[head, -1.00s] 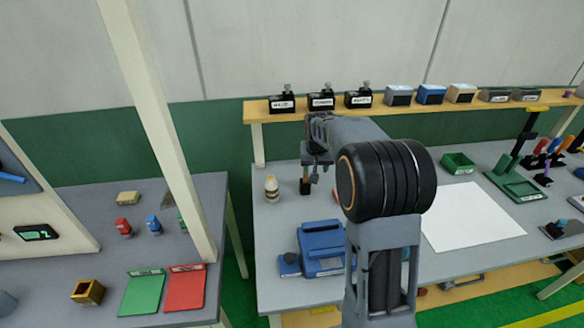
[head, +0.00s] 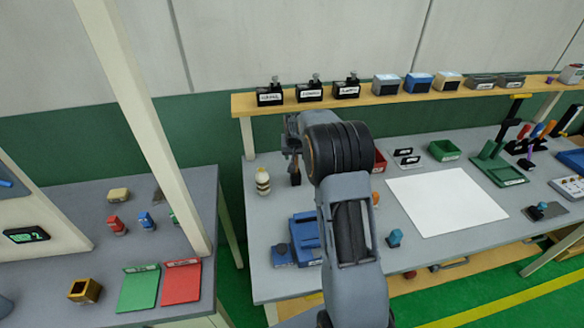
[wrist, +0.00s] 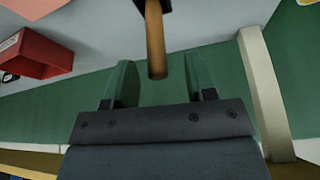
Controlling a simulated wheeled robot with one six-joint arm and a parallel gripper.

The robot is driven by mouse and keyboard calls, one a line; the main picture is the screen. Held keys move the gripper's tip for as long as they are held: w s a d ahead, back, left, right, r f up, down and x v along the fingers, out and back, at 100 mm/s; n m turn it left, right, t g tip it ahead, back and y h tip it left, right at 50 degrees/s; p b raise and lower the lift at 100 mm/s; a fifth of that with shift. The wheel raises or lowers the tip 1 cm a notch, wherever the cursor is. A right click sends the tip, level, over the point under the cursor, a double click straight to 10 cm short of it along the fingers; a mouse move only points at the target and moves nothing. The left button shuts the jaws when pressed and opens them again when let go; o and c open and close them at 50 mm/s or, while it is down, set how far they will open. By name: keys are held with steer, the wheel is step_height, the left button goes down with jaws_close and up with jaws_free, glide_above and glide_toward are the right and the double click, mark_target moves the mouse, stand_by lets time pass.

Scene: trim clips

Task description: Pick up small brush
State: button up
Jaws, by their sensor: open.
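A round wooden handle (wrist: 156,45) stands out of a black block (wrist: 150,4) in the wrist view; it may be the small brush, but no bristles show. My gripper (wrist: 160,65) is open, its two green fingers on either side of the handle's end, with a gap on both sides. In the head view a small brown-and-black upright item (head: 295,177) stands on the grey bench beside a yellow-and-white bottle. My gripper (head: 292,146) is just above it, partly hidden by my arm.
The bottle (head: 262,182) stands close left of the gripper. A blue device (head: 305,238) sits in front. A shelf (head: 245,104) with several black boxes runs behind. A red bin (wrist: 38,52) lies to one side. A white sheet (head: 445,205) covers the bench's middle.

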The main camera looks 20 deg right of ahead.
steer(key=p+x, duration=0.1)
steer(key=x, duration=0.3)
steer(key=shift+d+f, duration=0.1)
steer(key=shift+f, duration=0.05)
steer(key=shift+c, duration=0.4)
jaws_close()
